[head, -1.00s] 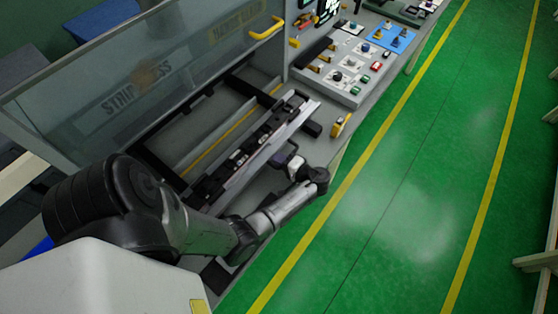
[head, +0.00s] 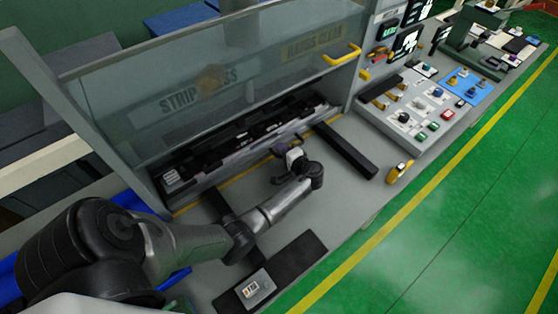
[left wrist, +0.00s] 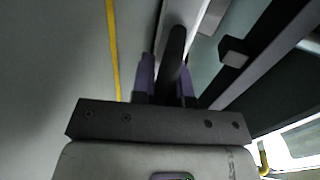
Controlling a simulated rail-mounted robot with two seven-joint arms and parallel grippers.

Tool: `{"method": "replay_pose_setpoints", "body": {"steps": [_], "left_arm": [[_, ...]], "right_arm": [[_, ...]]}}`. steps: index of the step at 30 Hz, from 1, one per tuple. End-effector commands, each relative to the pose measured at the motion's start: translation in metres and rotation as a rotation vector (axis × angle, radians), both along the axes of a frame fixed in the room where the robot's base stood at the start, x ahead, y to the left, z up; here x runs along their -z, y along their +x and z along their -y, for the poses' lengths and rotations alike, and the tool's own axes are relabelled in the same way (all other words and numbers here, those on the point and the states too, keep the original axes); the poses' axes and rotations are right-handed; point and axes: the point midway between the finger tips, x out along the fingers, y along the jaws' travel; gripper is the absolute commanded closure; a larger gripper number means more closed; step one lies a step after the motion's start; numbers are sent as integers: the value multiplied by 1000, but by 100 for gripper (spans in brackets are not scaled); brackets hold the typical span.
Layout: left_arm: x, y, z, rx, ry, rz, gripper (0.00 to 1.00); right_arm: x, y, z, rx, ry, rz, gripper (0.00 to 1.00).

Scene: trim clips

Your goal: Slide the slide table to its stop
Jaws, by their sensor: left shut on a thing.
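The slide table (head: 233,160) is a long pale plate carrying a dark strip fixture (head: 262,130). In the head view it lies inside the press, behind and below the clear guard. My left gripper (head: 284,151) is at its front edge. In the left wrist view the purple fingertips of my left gripper (left wrist: 166,82) are shut on a dark round handle (left wrist: 174,55), one finger on each side. The handle is mostly hidden by the gripper in the head view. Whether the table touches a stop cannot be seen. My right gripper is not in view.
Two black rails, one on the right (head: 345,150) and one partly behind my arm, run toward the front. The clear guard (head: 215,85) with a yellow handle (head: 342,55) stands above. A control panel (head: 425,108) is on the right. A small switch box (head: 256,289) is in front.

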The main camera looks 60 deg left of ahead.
Motion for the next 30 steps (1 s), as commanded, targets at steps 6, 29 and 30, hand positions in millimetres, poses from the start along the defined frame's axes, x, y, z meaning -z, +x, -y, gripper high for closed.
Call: {"method": "replay_pose_setpoints", "body": {"steps": [6, 29, 30], "left_arm": [[1, 3, -16, 9, -1, -2, 100], [0, 4, -23, 14, 0, -1, 64], [0, 4, -23, 13, 1, 0, 61]], "right_arm": [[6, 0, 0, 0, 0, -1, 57], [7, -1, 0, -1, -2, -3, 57], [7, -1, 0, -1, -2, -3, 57]]}}
